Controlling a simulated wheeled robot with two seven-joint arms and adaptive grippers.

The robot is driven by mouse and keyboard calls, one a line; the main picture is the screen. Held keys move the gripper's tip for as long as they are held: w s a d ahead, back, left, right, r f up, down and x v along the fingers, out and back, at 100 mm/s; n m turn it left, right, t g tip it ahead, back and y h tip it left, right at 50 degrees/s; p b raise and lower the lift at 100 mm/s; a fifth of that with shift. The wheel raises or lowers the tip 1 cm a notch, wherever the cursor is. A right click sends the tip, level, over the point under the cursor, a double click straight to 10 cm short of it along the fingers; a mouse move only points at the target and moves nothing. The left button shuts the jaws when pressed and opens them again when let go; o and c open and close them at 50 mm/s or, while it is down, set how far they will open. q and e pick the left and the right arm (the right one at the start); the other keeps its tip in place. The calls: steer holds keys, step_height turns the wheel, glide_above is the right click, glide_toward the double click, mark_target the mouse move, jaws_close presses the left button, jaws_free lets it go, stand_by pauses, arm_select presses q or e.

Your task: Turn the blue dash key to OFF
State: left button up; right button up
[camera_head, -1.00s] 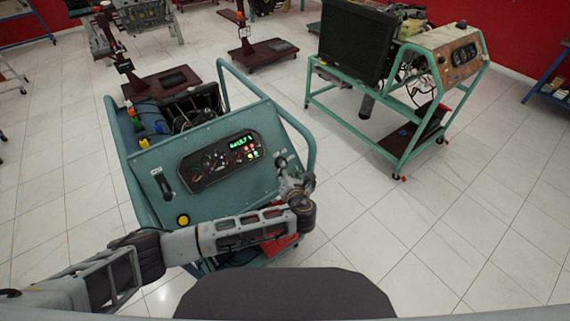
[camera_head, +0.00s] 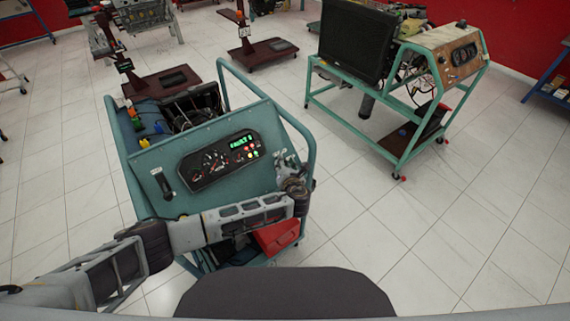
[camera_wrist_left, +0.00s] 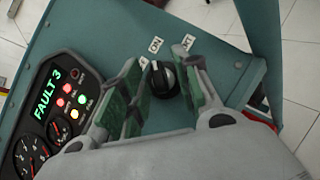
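The blue-green dash panel (camera_head: 165,155) carries a gauge cluster (camera_head: 221,160) with a lit green display, which reads "FAULT 3" in the left wrist view (camera_wrist_left: 60,93). In that view a black rotary key switch (camera_wrist_left: 164,80) with a pale pointer mark sits on the panel. Labels "ON" and "START" are near it; another label is partly covered by a finger. My left gripper (camera_wrist_left: 160,72) is open, with its green-padded fingers on either side of the switch; contact cannot be told. In the head view my left gripper (camera_head: 286,160) is at the panel's right end and hides the switch.
A black lever (camera_head: 163,184) is at the panel's left. A tubular frame (camera_head: 307,150) rises right of my gripper. A red box (camera_head: 277,236) sits below. Another engine stand (camera_head: 400,150) is to the right, with clear floor between.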

arm_select(q)
steer(key=shift+c, duration=0.2)
jaws_close()
steer(key=shift+n, duration=0.4)
steer(key=shift+d+f+n+y+b, duration=0.15)
steer(key=shift+n+y+b, duration=0.4)
steer(key=shift+n+y, duration=0.3)
steer(key=n+y+b, duration=0.1)
steer(key=n, duration=0.2)
steer(key=shift+d+y, duration=0.1)
steer(key=shift+y, duration=0.15)
steer(key=n+y+b, duration=0.1)
steer(key=n+y, duration=0.1)
steer(key=n, duration=0.1)
steer(key=shift+n+g+b, duration=0.35)
steer(key=shift+g+b, duration=0.05)
steer(key=shift+w+n+g+y+b, duration=0.1)
steer(key=shift+n+g+y+b, duration=0.25)
steer(key=shift+n+y, duration=0.4)
steer(key=shift+n, duration=0.25)
